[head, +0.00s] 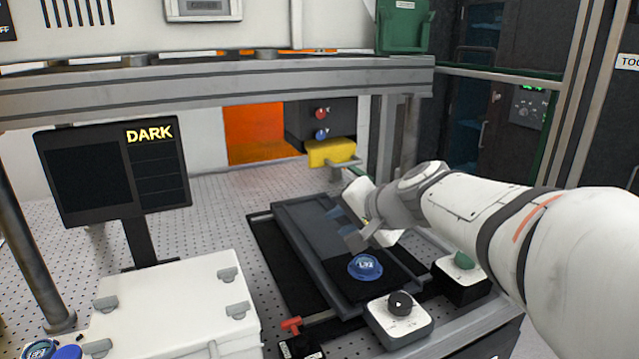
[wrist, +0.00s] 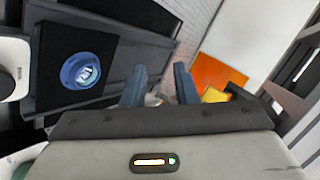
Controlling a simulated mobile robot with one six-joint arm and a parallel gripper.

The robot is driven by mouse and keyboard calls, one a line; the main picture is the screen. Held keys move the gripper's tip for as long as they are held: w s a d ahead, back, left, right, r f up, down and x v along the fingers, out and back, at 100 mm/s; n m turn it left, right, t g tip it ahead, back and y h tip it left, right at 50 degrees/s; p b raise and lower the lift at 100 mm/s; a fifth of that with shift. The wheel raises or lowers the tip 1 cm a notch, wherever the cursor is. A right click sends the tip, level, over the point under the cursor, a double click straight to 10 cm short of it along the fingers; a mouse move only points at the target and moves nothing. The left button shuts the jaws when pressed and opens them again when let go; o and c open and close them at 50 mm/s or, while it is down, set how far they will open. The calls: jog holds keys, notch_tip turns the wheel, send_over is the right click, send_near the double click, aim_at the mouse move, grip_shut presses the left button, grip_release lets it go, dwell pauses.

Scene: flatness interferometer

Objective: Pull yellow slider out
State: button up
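The yellow slider (head: 328,152) is a yellow block under a dark box (head: 318,122) with a red and a blue knob, below the overhead frame. A pale bar shows at its right side. In the wrist view the yellow slider (wrist: 214,95) shows at the right, partly hidden behind my gripper's body. My gripper (head: 338,225) is below the slider and apart from it, over the dark stage. In the wrist view my gripper (wrist: 160,86) has its two blue-grey fingers apart with nothing clearly between them.
An orange panel (head: 252,133) stands behind the slider. A blue round lens piece (head: 365,267) lies on the dark stage (head: 290,225). Control boxes with a black knob (head: 400,303) and a green knob (head: 464,260) stand nearby. A monitor reading DARK (head: 113,172) and a white case (head: 175,310) are left.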

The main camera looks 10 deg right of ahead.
aim_at(350, 165)
jog(key=w+d+r+m+t+b, duration=0.45)
jog(key=w+d+m+t, duration=0.2)
jog(key=w, duration=0.55)
jog(key=shift+m+g+h, duration=0.25)
jog(key=shift+g+h, duration=0.15)
jog(key=shift+g, duration=0.05)
jog(key=x, duration=0.2)
jog(key=p+x, duration=0.1)
jog(key=x, duration=0.4)
jog(key=shift+a+r+p, duration=0.1)
jog(key=shift+r+p, duration=0.25)
jog(key=shift+r, duration=0.05)
jog(key=shift+c, duration=0.5)
grip_shut()
